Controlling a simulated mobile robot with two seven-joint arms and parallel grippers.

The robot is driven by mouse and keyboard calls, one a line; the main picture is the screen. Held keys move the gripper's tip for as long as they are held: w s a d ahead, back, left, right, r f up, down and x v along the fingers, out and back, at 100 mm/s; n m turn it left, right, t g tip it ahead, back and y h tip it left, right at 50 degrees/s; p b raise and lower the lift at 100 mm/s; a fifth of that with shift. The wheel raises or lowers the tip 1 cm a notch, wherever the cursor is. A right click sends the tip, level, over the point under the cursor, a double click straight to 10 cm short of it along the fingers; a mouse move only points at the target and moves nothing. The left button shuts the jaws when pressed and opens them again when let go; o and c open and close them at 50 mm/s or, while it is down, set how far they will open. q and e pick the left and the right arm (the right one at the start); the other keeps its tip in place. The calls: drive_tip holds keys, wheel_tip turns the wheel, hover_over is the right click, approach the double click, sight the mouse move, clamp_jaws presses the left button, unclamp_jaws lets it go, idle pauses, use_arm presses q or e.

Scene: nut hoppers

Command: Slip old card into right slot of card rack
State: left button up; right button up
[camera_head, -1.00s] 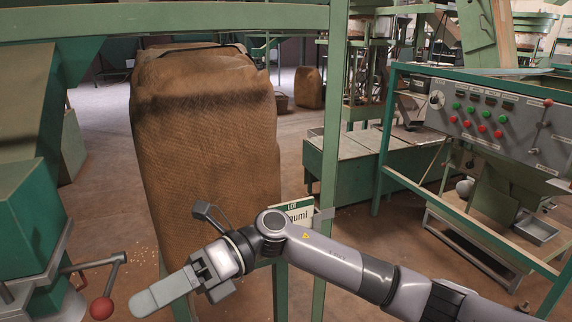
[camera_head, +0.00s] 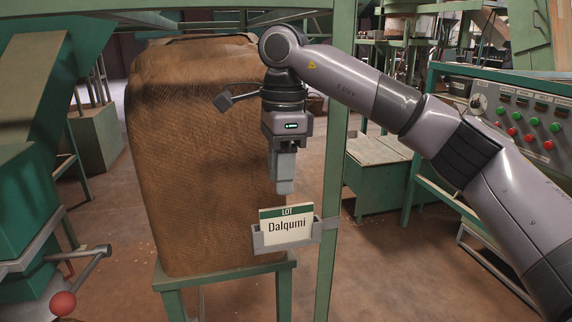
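A white card (camera_head: 287,228) with a green "LOT" band and the word "Dalqumi" stands upright in a small grey holder (camera_head: 292,243) fixed to a green post. I cannot tell from the picture whether this is the old card. My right gripper (camera_head: 284,188) points down just above the card's top edge, apart from it in the picture. Its fingers overlap from this side, so their opening is unclear. No card shows in them. I see no separate rack with left and right slots. My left gripper is out of view.
A large brown sack (camera_head: 200,160) stands on a green stand (camera_head: 225,272) behind the holder. The green post (camera_head: 335,150) rises right of the card. A red-knobbed lever (camera_head: 63,303) is at lower left, and a control panel (camera_head: 525,120) at right.

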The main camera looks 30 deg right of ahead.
sight(287, 206)
drive_tip(key=shift+d+r+h, duration=0.3)
drive_tip(key=shift+d, duration=0.35)
drive_tip(key=shift+f+b, duration=0.35)
drive_tip(key=shift+f, duration=3.1)
clamp_jaws()
drive_tip(key=shift+r, duration=0.1)
